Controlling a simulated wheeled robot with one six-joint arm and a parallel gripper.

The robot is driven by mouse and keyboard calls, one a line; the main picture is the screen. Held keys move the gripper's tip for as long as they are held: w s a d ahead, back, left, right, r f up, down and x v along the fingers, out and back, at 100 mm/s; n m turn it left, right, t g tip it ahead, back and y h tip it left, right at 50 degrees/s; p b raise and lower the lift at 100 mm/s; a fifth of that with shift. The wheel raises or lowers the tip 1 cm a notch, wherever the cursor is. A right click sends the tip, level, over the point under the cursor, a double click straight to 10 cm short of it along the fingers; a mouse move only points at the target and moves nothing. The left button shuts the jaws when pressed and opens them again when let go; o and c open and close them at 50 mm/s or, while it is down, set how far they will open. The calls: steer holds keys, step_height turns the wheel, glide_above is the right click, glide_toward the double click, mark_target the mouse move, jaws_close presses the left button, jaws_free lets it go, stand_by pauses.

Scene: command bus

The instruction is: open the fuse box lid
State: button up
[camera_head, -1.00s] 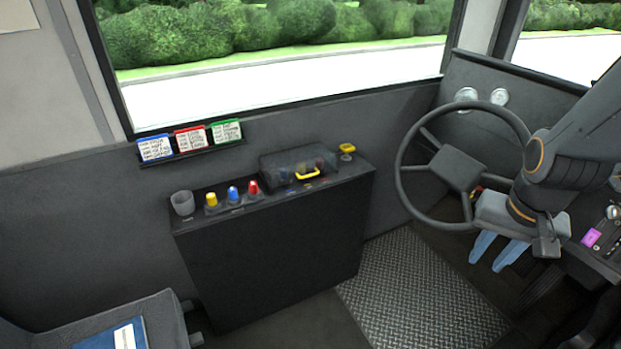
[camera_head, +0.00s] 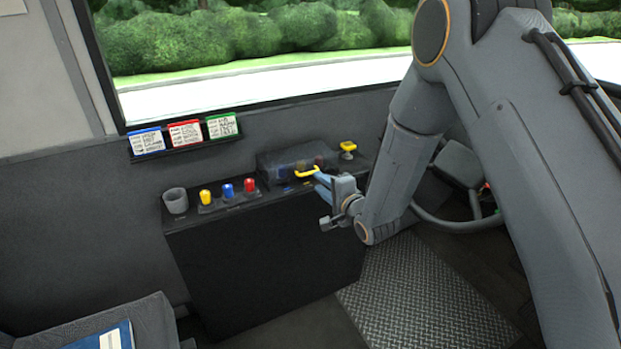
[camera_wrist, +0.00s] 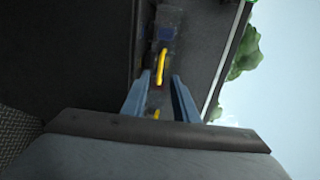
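The fuse box (camera_head: 283,163) is a dark, see-through lidded box on top of the black console, and its lid looks shut. Its yellow handle (camera_head: 307,171) is on the front side. My gripper (camera_head: 322,184) is at the front of the box, close to the handle. In the wrist view the two blue fingers of my gripper (camera_wrist: 160,92) are apart, with the yellow handle (camera_wrist: 161,65) ahead, in line with the gap between them. I cannot tell whether the fingers touch the handle.
A yellow square-topped knob (camera_head: 348,147) stands right of the box. Yellow, blue (camera_head: 228,191) and red knobs and a grey cup (camera_head: 175,200) stand to its left. Three label cards (camera_head: 184,133) hang on the wall behind. The steering wheel (camera_head: 455,225) is partly hidden behind my arm.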

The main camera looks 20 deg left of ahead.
mark_target(308, 174)
steer(key=x, duration=0.7)
steer(key=shift+w+a, duration=0.15)
steer(key=shift+w, duration=0.05)
jaws_close()
stand_by(1.3)
